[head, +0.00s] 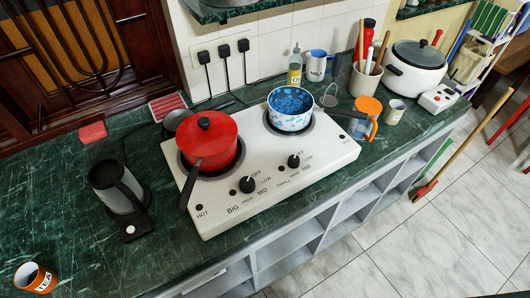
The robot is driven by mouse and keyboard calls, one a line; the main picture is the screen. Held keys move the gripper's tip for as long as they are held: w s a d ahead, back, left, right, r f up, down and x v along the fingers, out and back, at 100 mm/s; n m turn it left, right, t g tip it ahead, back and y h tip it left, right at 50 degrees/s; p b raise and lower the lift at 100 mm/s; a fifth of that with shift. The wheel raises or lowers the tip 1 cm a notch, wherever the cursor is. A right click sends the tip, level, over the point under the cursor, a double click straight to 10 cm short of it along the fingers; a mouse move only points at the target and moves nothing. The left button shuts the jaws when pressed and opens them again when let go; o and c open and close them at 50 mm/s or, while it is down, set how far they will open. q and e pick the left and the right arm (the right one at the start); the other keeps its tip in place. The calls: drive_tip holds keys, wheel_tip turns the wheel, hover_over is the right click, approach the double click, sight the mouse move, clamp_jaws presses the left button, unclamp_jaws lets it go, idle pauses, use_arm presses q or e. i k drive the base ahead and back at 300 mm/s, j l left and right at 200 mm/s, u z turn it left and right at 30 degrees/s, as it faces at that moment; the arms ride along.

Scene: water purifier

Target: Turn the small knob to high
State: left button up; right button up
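The white two-burner stove (262,165) stands on the green counter. Two black knobs sit on its front. The left knob (247,184) has the printed word "BIG" near it, with OFF, LOW, MID and HIGH around it. The right knob (293,161) is the small burner's, with OFF printed above it; its other labels are too small to read surely. I cannot tell which mark either pointer faces. A red lidded pot (207,140) is on the left burner and a blue-patterned pot (290,106) on the right burner. Neither of my grippers is in view.
An orange-lidded cup (366,115), a utensil holder (365,80) and a white cooker (414,68) stand to the right. The red pot's handle (189,185) sticks out over the stove's front left.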

sight(293, 161)
drive_tip(key=k+j, duration=0.45)
drive_tip(key=j, duration=0.25)
drive_tip(key=k+j, duration=0.25)
drive_tip(key=j, duration=0.15)
